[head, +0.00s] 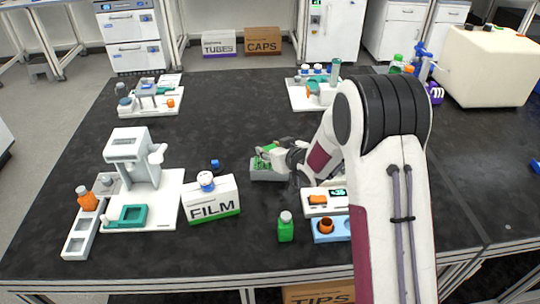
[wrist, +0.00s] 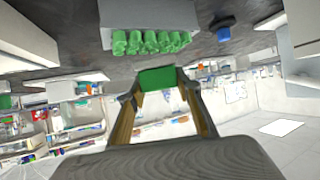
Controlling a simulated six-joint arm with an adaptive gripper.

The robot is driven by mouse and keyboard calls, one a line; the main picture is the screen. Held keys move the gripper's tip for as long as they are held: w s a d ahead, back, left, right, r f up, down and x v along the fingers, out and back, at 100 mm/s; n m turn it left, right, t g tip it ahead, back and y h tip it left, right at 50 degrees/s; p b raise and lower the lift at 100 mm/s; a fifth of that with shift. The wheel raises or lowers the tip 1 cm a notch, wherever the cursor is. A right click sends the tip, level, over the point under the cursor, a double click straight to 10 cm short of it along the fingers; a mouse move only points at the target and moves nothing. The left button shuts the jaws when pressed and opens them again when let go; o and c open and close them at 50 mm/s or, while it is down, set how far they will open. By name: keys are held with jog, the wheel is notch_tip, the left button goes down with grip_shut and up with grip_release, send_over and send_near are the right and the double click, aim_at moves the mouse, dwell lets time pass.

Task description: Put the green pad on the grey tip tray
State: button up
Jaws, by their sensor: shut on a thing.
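The grey tip tray (head: 266,175) stands on the dark bench in the middle of the head view. In the wrist view the tray (wrist: 150,14) has a row of several green tips (wrist: 150,42) at it. My gripper (head: 268,151) is right by the tray in the head view, its fingers partly covering it. In the wrist view my gripper (wrist: 158,90) is shut on the green pad (wrist: 157,78), which sits between the fingertips. The pad appears apart from the tray in that view; the exact gap is hard to tell.
A green bottle (head: 286,228) stands in front. A white device (head: 318,206) and blue block (head: 325,236) are to the right.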

jog(key=shift+f, duration=1.3)
jog(key=shift+f, duration=0.15)
jog(key=o, duration=1.1)
jog(key=shift+s+r, duration=0.1)
jog(key=shift+r, duration=0.15)
jog(key=v, duration=1.1)
jog(key=shift+s+d+r, duration=0.15)
jog(key=shift+s+d, duration=0.1)
jog(key=shift+s, duration=0.05)
